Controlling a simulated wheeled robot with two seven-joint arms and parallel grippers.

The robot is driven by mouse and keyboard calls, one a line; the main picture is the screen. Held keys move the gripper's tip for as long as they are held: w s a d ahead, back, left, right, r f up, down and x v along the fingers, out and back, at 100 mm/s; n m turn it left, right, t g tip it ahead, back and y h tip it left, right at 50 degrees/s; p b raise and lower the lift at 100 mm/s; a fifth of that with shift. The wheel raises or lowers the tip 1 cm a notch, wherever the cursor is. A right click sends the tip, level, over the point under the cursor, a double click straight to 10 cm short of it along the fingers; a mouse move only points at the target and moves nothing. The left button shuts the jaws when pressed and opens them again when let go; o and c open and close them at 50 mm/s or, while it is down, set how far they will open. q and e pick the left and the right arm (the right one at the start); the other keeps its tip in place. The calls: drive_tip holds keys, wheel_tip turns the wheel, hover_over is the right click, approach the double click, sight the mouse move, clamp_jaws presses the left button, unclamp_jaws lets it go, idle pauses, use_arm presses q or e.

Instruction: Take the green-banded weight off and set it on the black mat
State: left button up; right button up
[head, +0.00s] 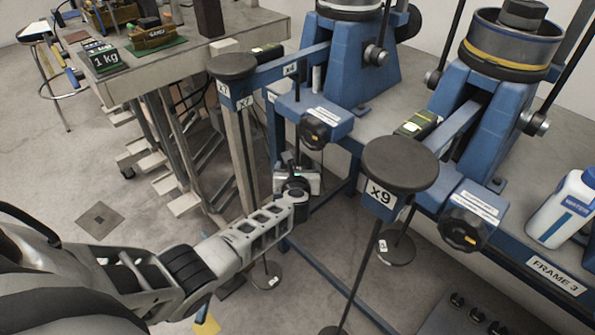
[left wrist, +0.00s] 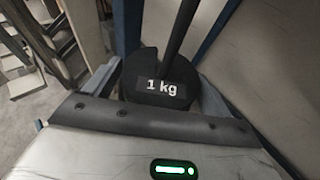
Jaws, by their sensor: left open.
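In the left wrist view a dark slotted weight (left wrist: 160,78) lettered "1 kg" sits around a thin dark rod. No green band shows on its visible face. My left gripper (head: 297,178) is open, below the lever arm of the left frame. In the wrist view its two fingers stand on either side of the weight; whether they touch it I cannot tell. The head view hides the fingertips and most of the weight. My right gripper is not in view.
Blue lever frames (head: 365,75) stand on the grey table. An x9 lever end (head: 400,163) hangs to the right, with a disc (head: 397,250) below.

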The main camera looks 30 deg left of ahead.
use_arm(q)
drive_tip(key=c, duration=1.2)
drive_tip(key=shift+w+r, duration=0.1)
drive_tip(key=shift+r, duration=0.1)
drive_tip(key=shift+c, duration=0.4)
drive_tip(key=shift+r+p, duration=0.35)
drive_tip(key=shift+r, duration=0.05)
drive_tip(key=shift+s+d+p, duration=0.25)
drive_tip(key=shift+s+p, duration=0.05)
drive_tip(key=shift+s, duration=0.25)
drive_tip(key=shift+s+d+p, duration=0.25)
drive_tip(key=shift+s+p, duration=0.05)
drive_tip(key=shift+s, duration=0.2)
drive_tip(key=shift+s+d+p, duration=0.25)
drive_tip(key=shift+s+d, duration=0.1)
drive_tip(key=shift+s, duration=0.4)
drive_tip(key=shift+s+d+p, duration=0.3)
drive_tip(key=shift+s+d, duration=0.1)
drive_tip(key=shift+s, duration=0.35)
drive_tip(key=shift+s+d+p, duration=0.25)
drive_tip(key=shift+s+d, duration=0.1)
drive_tip(key=shift+s, duration=0.4)
